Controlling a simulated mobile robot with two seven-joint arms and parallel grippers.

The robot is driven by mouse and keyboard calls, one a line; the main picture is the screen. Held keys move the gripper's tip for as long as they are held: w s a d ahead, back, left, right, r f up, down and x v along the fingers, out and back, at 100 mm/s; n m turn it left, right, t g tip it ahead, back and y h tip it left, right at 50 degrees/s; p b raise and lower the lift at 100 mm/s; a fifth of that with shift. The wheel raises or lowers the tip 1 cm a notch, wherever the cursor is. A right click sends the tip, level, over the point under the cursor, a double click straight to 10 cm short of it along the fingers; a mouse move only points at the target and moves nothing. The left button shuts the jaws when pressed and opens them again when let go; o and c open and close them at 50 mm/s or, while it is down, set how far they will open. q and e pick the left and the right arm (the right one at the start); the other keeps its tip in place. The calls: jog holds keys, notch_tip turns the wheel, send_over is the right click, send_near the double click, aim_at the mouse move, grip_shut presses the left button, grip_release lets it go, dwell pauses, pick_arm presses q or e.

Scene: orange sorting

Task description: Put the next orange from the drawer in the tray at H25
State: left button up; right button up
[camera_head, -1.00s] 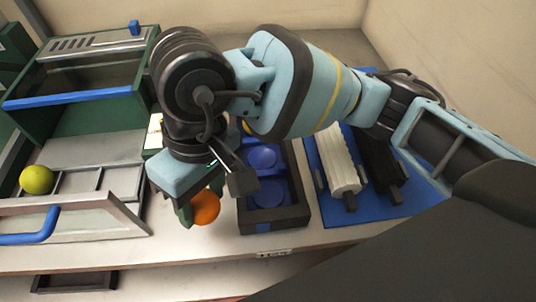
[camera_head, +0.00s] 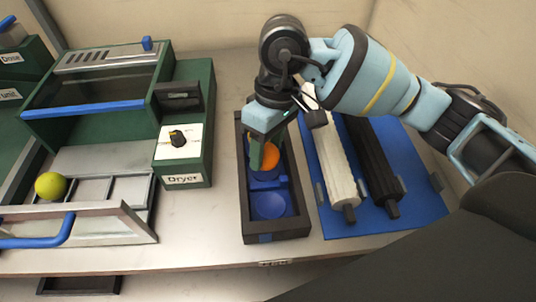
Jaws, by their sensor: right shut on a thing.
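My right gripper (camera_head: 264,158) points down over the dark tray (camera_head: 245,200) and is shut on an orange (camera_head: 270,155). The orange is at the tray's middle blue round seat, and I cannot tell whether it touches the seat. The near blue seat (camera_head: 270,205) of the tray is empty. The far end of the tray is partly hidden by my right gripper and arm. The open drawer (camera_head: 105,190) at the left has several compartments and holds one yellow-green fruit (camera_head: 50,185). My left gripper is not in view.
A green machine labelled Dryer (camera_head: 185,180) with a dial stands between drawer and tray. A blue mat (camera_head: 400,215) right of the tray holds a white roller (camera_head: 335,170) and a black roller (camera_head: 372,165). The counter's front strip is clear.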

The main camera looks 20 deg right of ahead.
aim_at(268, 159)
jog(key=shift+w+d+f, duration=0.1)
jog(key=shift+d+f, duration=0.05)
jog(key=shift+f, duration=1.65)
jog(key=shift+f, duration=0.2)
jog(key=o, duration=0.7)
jog(key=shift+o, duration=0.2)
jog(key=shift+r, duration=0.15)
jog(key=v, duration=1.2)
jog(key=shift+r, duration=0.1)
